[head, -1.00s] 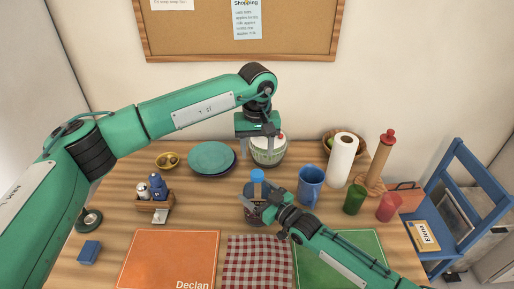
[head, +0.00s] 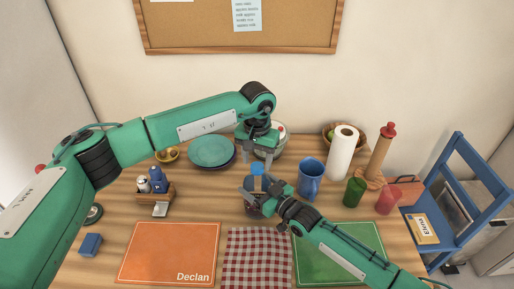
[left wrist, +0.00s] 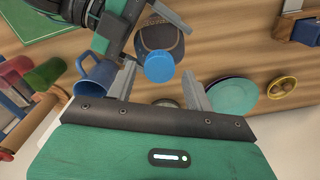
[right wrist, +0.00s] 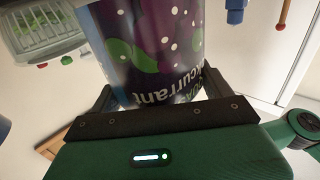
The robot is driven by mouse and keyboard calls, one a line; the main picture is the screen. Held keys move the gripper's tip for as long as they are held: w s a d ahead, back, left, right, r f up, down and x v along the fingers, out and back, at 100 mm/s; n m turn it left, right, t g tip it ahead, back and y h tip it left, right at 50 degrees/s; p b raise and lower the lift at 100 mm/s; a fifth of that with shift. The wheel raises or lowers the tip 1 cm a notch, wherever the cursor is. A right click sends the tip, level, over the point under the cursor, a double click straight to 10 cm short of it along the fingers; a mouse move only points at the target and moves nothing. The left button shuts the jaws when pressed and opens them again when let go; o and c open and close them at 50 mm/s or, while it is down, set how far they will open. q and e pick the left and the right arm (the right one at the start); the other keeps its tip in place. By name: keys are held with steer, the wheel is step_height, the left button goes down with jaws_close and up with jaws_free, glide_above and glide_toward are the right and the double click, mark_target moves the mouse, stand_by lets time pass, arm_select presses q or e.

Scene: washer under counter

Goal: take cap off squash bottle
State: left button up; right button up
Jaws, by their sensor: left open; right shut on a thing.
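The squash bottle (head: 252,184) stands on the table, dark with a blue cap (head: 257,169) on its top. My right gripper (head: 262,197) is shut around the bottle's body; in the right wrist view the purple blackcurrant label (right wrist: 150,45) fills the space between the fingers. My left gripper (head: 259,160) is open, pointing down just above the cap. In the left wrist view the blue cap (left wrist: 160,67) lies between the two spread fingers, with the bottle's dark shoulder (left wrist: 160,36) behind it. I cannot tell whether the fingers reach down to the cap's height.
A blue mug (head: 311,180) stands close right of the bottle. A caddy with shakers (head: 160,187) is at left. Orange (head: 165,250) and green (head: 345,247) mats and a checked cloth (head: 258,258) lie in front.

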arm_select(q)
steer(key=shift+f, duration=0.7)
steer(key=c, duration=1)
